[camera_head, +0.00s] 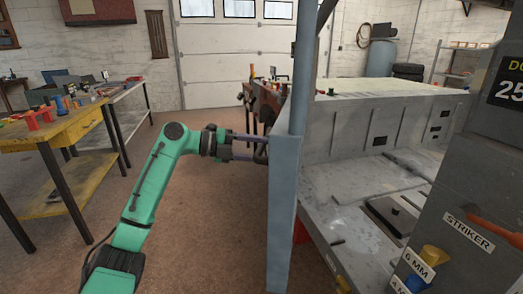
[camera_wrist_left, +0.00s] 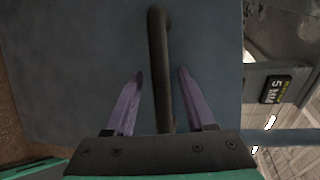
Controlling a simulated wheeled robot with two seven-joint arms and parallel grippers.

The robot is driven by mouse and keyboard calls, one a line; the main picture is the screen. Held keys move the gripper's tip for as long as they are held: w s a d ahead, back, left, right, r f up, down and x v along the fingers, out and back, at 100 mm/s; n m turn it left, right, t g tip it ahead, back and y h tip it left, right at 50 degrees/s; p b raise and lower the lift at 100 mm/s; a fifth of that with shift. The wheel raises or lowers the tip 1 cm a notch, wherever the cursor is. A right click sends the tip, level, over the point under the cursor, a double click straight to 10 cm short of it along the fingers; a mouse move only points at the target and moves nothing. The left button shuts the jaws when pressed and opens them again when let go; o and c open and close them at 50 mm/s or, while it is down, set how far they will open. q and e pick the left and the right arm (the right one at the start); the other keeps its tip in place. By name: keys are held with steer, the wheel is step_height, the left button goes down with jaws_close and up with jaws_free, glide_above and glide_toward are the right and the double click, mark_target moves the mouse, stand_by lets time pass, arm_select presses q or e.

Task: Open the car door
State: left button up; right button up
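The blue-grey car door (camera_head: 283,215) stands upright in the middle of the head view, seen nearly edge-on; its outer face fills much of the left wrist view (camera_wrist_left: 70,70). A dark bar handle (camera_wrist_left: 158,45) sticks out from that face. My left gripper (camera_head: 256,147) is at the handle on the door's left side. In the left wrist view its two purple fingers (camera_wrist_left: 160,75) are apart, one on each side of the handle, with gaps on both sides. I cannot tell whether the door is ajar. My right gripper is not in view.
A grey bench-like body (camera_head: 375,185) with recesses lies right of the door. A grey panel labelled STRIKER (camera_head: 470,231) stands at the near right. A yellow workbench (camera_head: 60,132) with tools is at the left. The brown floor (camera_head: 195,235) between workbench and door is clear.

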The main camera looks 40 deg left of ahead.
arm_select(q)
steer(key=shift+s+a, duration=0.15)
steer(key=shift+a, duration=0.05)
steer(key=b+v, duration=0.3)
steer(key=v, duration=1.1)
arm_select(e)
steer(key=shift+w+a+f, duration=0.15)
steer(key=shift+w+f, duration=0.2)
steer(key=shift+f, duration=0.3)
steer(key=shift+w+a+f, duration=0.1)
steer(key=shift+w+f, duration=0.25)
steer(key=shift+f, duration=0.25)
arm_select(q)
steer(key=shift+s, duration=0.1)
